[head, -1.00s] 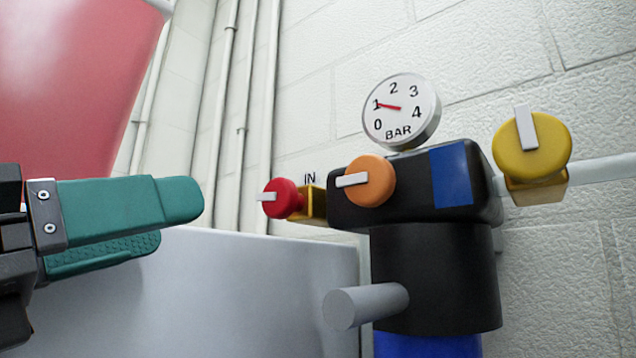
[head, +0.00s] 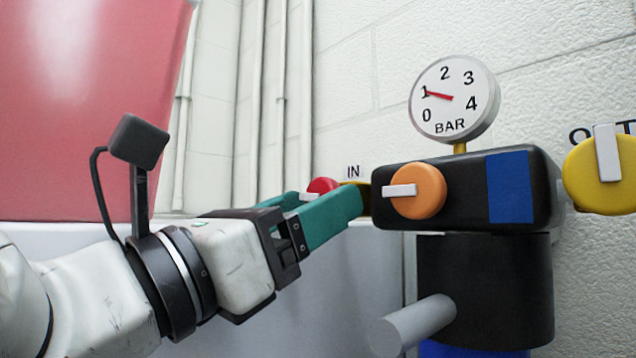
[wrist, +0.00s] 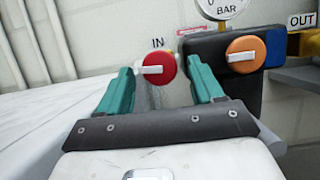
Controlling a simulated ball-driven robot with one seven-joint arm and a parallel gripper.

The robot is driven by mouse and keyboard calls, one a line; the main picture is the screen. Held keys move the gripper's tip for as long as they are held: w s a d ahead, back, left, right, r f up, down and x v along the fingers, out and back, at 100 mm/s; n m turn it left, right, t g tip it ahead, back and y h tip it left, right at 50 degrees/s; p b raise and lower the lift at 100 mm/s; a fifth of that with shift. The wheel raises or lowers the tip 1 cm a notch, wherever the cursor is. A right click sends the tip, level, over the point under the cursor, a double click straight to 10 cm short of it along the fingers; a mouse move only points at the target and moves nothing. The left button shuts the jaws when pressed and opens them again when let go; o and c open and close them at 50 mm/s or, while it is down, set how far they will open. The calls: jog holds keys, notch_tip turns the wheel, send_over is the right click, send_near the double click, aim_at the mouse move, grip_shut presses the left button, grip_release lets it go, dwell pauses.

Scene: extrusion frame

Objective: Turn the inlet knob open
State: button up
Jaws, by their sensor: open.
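The inlet knob is red with a white bar handle. In the wrist view the red knob (wrist: 160,67) sits under the "IN" label, between and just beyond my fingertips, its handle lying level and pointing left. In the head view the red knob (head: 322,186) is partly hidden behind my near finger. My gripper (head: 315,203) has teal fingers and is open, one finger to each side of the knob. In the wrist view my gripper (wrist: 163,80) holds nothing, and I cannot tell whether a finger touches the knob.
An orange knob (head: 418,191) on the black valve body (head: 465,170) is close to the right of my gripper. A gauge (head: 453,98) reads about 1 bar. A yellow outlet knob (head: 598,180) is at far right. A grey cylinder (head: 415,325) juts out below.

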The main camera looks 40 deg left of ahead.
jog(key=shift+w+r, duration=0.2)
jog(key=shift+w, duration=0.3)
